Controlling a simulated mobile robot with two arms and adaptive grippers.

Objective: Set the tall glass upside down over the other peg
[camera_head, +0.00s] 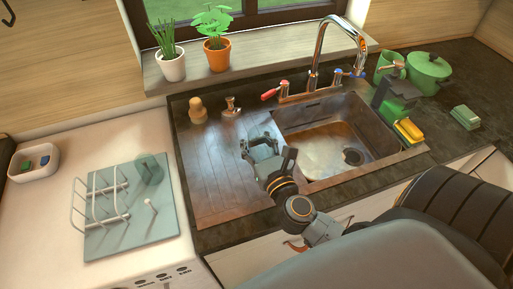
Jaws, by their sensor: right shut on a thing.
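My right gripper (262,146) is over the wooden drainboard left of the sink, shut on the tall glass, which is hardly visible between the fingers; its tilt cannot be told. The drying rack (115,245) lies on the white surface at the left, away from the gripper. A greenish see-through glass (149,168) stands at its back right, apparently upside down over a peg. The other peg (151,204), thin and pale, stands bare in front of that glass. My left gripper is not in view.
Wire bars (97,205) rise on the rack's left side. A wooden-topped brush (197,110) and a soap pump (231,107) stand behind the drainboard. The sink (345,140) with its faucet (322,55) is to the right. A white dish (35,161) sits at far left.

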